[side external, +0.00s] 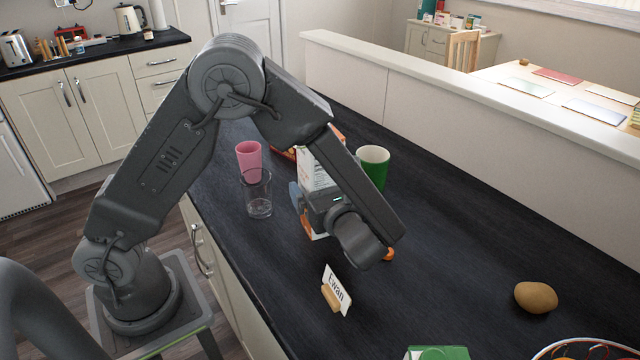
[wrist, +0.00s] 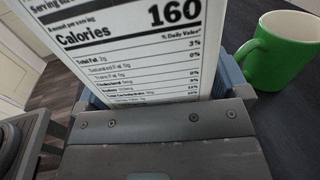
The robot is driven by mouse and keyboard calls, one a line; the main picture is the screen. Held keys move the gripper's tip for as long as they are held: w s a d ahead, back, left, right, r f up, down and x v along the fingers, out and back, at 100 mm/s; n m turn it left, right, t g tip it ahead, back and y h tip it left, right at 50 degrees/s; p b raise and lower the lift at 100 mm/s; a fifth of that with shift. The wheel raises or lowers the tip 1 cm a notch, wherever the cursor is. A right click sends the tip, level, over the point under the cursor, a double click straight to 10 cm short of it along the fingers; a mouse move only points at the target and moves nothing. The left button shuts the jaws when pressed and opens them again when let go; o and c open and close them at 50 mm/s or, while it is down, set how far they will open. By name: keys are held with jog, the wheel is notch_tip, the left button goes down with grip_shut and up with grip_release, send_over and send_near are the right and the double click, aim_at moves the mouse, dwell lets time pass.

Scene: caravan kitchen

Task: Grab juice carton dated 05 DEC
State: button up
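A carton (side external: 315,168) with a white printed side stands on the dark counter, partly hidden behind my forearm and gripper. In the wrist view its nutrition panel (wrist: 140,45) fills the middle and reads 160 calories; no date shows. My gripper (wrist: 160,88) is at the carton, with one bluish finger at each side of it. The fingers look very close to the carton's sides, but I cannot tell whether they press on it. Another carton with a green top (side external: 438,352) is cut off at the bottom edge of the side view; its date is not visible.
A green mug (side external: 373,168) stands right beside the carton, also close to the right finger. A clear glass (side external: 258,195) and a pink cup (side external: 249,157) stand to the left. A name card (side external: 337,290), a potato (side external: 536,297) and a basket rim (side external: 590,345) are nearer the camera.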

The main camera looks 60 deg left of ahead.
jog(key=c, duration=1)
jog(key=shift+o, duration=0.2)
jog(key=shift+r, duration=0.1)
